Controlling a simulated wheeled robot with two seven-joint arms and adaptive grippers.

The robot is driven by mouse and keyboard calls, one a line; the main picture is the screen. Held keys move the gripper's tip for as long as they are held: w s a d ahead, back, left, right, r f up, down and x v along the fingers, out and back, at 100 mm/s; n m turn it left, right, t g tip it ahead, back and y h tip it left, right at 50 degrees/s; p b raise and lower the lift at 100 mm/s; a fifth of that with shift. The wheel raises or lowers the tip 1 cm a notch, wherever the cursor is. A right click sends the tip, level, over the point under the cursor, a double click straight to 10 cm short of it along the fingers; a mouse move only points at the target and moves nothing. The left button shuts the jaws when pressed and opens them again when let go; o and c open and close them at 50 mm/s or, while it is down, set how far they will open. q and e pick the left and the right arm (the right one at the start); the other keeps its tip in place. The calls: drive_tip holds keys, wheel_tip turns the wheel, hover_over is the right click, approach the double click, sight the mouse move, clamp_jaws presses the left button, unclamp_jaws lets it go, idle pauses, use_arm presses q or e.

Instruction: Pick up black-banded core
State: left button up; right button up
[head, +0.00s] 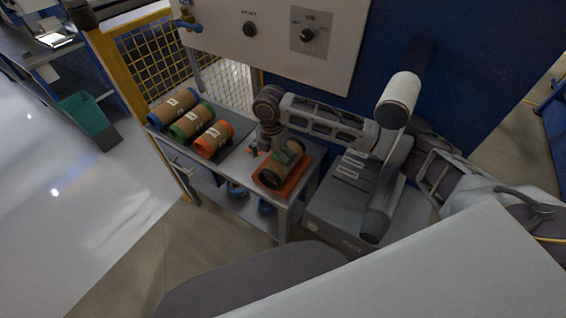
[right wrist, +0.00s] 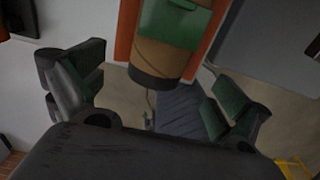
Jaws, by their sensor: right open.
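The black-banded core (head: 287,160) is a brown cylinder with dark ends and a dark green patch around it. It lies tilted on an orange tray (head: 268,186) at the right end of the table. In the right wrist view, the core (right wrist: 160,60) has a black band at its near end and a green patch (right wrist: 175,22) above. My right gripper (head: 259,147) is just left of and beyond the core. In the wrist view, its green-padded fingers (right wrist: 160,95) are spread wide, with the core end between them and nothing gripped. My left gripper is not in view.
Blue-, green- and orange-banded cores (head: 173,107) (head: 190,121) (head: 213,139) lie in a row on the grey table (head: 235,160), left of my right gripper. A white panel with knobs (head: 290,30) stands behind. A grey machine box (head: 345,205) stands to the right.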

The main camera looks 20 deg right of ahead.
sight(273, 167)
drive_tip(key=shift+f, duration=1.8)
drive_tip(key=shift+w+d+f+p, duration=0.1)
drive_tip(key=shift+f+p, duration=0.3)
drive_tip(key=shift+f, duration=2.25)
drive_tip(key=c, duration=1.3)
drive_tip(key=shift+r, duration=0.1)
wheel_tip(273, 167, up, 9)
drive_tip(key=shift+r+b, duration=0.1)
drive_tip(key=shift+b, duration=0.25)
drive_tip(key=shift+r, duration=0.35)
